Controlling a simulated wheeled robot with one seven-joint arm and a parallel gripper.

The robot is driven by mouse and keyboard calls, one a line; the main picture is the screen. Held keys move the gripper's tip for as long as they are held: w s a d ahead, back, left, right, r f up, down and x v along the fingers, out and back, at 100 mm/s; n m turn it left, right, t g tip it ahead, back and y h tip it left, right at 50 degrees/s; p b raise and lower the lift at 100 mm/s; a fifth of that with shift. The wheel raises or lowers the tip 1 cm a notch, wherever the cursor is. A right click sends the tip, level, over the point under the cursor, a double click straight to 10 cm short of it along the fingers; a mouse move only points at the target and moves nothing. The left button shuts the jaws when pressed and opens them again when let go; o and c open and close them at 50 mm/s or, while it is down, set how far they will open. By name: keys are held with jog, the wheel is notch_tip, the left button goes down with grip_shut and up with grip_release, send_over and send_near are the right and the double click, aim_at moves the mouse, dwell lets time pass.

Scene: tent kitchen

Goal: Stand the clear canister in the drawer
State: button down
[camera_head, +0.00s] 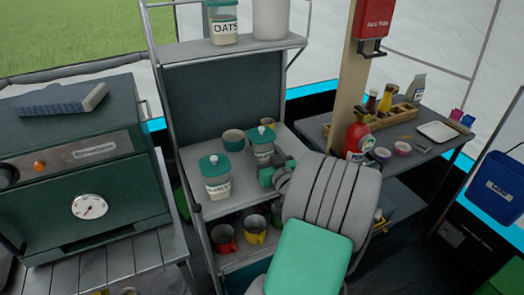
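Clear canisters with teal lids stand on the metal shelf rack. One labelled canister (217,178) stands upright at the front left of the middle shelf. Another clear canister (262,149) stands farther back, right by my gripper (272,168). The OATS canister (224,28) is on the top shelf. My arm comes from the lower right and hides much of the shelf's right side. The gripper's fingers are small and partly hidden, so I cannot tell whether they touch the rear canister. I cannot make out a drawer.
A red mug (224,238) and a yellow mug (255,228) stand on the shelf below. A green oven (90,165) is at left. A side table (440,147) with bottles and a red extinguisher (357,140) is at right.

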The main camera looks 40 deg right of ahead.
jog(key=shift+r, duration=0.15)
jog(key=shift+f+b, duration=0.25)
jog(key=shift+b, duration=0.05)
jog(key=shift+c, duration=1.8)
grip_release()
